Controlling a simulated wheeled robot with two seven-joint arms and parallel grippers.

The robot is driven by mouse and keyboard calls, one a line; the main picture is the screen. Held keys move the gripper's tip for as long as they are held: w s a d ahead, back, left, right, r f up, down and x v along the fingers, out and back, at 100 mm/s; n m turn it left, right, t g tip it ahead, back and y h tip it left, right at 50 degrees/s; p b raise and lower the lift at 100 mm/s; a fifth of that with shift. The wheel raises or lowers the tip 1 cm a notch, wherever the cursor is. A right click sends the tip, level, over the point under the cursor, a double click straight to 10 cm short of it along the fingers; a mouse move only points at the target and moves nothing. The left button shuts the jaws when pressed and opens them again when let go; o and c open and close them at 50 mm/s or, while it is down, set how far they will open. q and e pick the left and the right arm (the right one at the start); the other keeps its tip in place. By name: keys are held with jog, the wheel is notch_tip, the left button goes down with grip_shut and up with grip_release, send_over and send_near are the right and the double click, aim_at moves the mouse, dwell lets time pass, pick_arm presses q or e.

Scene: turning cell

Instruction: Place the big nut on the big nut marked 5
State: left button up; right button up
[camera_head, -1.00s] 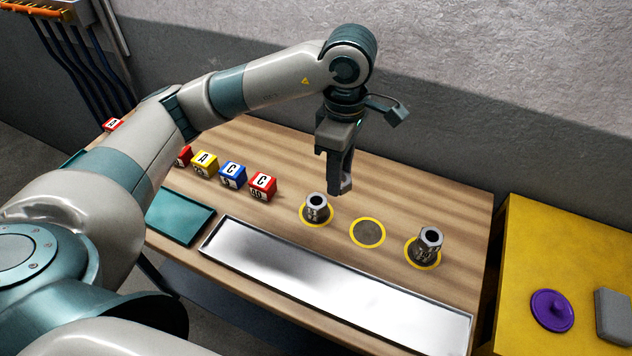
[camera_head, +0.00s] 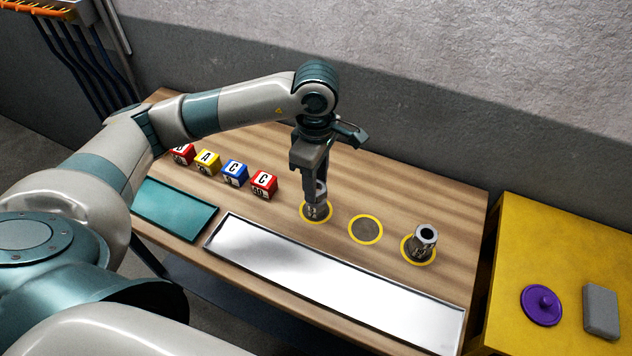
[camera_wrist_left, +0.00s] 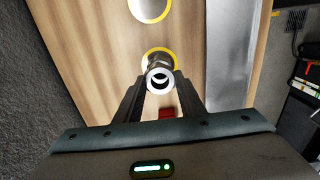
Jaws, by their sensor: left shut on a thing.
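My left gripper (camera_head: 311,188) points down over the leftmost yellow-ringed spot on the table. It is shut on a grey metal nut (camera_head: 321,188), which shows from its end as a bright ring in the left wrist view (camera_wrist_left: 158,78). Another metal nut (camera_head: 315,211) stands upright on that spot, directly below the held one. The two look lined up and touching or nearly so, but the fingers partly hide the join. A further metal nut piece (camera_head: 425,236) stands on the rightmost ringed spot. No number 5 is legible. My right gripper is not in view.
The middle ringed spot (camera_head: 366,229) is empty. A long metal tray (camera_head: 335,284) lies in front, with a teal tray (camera_head: 175,209) to its left. Several lettered blocks (camera_head: 235,173) stand behind. A yellow table (camera_head: 545,235) at right holds a purple lid (camera_head: 541,305) and grey block (camera_head: 601,311).

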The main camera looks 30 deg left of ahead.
pick_arm(q)
jog(key=shift+f, duration=0.8)
jog(key=shift+f, duration=0.15)
jog(key=o, duration=1.2)
